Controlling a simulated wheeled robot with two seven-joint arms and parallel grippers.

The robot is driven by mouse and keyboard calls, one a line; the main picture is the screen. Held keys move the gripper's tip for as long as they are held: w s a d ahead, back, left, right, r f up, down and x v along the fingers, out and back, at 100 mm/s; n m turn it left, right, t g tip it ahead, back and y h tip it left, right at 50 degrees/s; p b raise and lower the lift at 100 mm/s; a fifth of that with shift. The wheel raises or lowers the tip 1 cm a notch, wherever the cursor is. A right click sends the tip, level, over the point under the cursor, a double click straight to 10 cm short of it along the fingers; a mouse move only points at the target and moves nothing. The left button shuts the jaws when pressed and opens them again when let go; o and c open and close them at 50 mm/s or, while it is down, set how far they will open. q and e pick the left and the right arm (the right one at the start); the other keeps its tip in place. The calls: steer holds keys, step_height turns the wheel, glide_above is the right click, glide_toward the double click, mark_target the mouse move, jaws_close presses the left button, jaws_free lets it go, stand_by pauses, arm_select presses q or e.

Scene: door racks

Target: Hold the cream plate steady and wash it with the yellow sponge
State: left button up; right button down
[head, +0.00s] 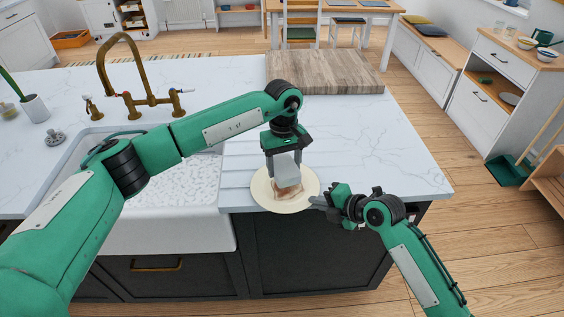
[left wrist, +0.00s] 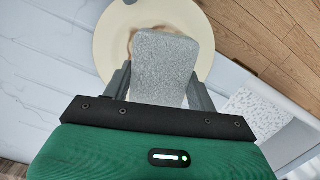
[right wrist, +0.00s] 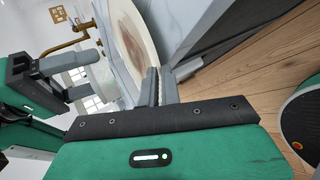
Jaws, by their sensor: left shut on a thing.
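The cream plate (head: 263,193) lies at the front edge of the counter and sticks out past it, with a brown stain on its middle. My left gripper (head: 284,160) is over the plate, shut on a sponge that looks grey, not yellow (head: 287,172). The sponge also shows in the left wrist view (left wrist: 165,68), over the plate's face; whether it touches the plate is unclear. My right gripper (head: 318,202) is at the plate's right rim. In the right wrist view its fingers (right wrist: 160,80) are close together with the plate's rim (right wrist: 142,25) between them.
A white sink (head: 165,232) with a brass tap (head: 130,85) is on the left. A wooden board (head: 325,72) lies at the back of the counter. The white counter (head: 385,150) right of the plate is clear. Dark cabinets (head: 300,255) stand below.

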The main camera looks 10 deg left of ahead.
arm_select(q)
steer(key=m, duration=0.2)
steer(key=f+m, duration=0.1)
steer(key=shift+w+d, duration=0.1)
steer(key=shift+w, duration=0.15)
steer(key=shift+f, duration=1.6)
steer(key=shift+f, duration=0.35)
steer(key=shift+w+d, duration=0.1)
